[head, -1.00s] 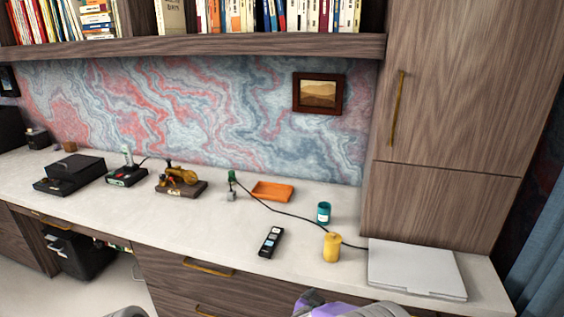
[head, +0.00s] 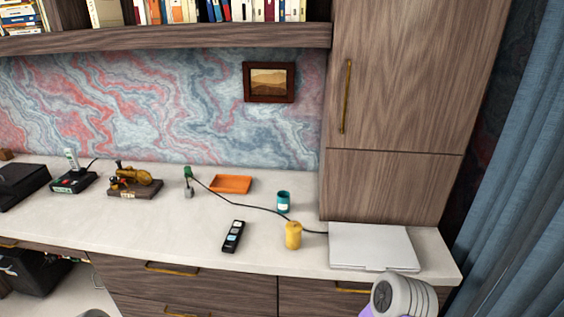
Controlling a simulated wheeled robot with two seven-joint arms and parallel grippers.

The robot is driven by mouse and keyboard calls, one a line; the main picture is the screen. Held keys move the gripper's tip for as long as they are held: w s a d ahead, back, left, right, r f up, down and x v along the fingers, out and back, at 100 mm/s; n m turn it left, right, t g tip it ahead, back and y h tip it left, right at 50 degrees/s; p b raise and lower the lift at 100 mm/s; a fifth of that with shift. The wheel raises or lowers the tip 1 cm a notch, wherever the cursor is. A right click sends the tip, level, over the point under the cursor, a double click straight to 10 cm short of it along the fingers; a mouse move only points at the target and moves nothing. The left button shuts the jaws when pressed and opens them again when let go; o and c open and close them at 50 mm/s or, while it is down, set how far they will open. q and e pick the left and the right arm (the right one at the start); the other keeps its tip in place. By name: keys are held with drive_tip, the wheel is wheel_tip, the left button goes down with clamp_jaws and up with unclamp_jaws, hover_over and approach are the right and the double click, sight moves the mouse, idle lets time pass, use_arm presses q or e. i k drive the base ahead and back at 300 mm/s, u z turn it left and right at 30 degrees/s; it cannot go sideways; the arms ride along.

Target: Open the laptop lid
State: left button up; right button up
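The laptop (head: 373,247) is a flat, light grey slab with its lid closed. It lies on the right end of the white desk, in front of the tall wooden cabinet. Part of my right arm, grey with purple, shows at the bottom edge just below the laptop, apart from it. No gripper fingers are visible in the head view.
A yellow cylinder (head: 293,235) stands just left of the laptop, with a black cable beside it. A teal cup (head: 283,201), a black remote (head: 233,236) and an orange tray (head: 230,184) are further left. The wooden cabinet (head: 385,185) rises behind the laptop. A blue curtain (head: 520,170) hangs at right.

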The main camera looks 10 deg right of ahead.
sight(377, 248)
drive_tip(key=z, duration=1.3)
drive_tip(key=k, duration=0.5)
drive_tip(key=u, duration=0.85)
drive_tip(key=i, duration=1.2)
drive_tip(key=z, duration=0.75)
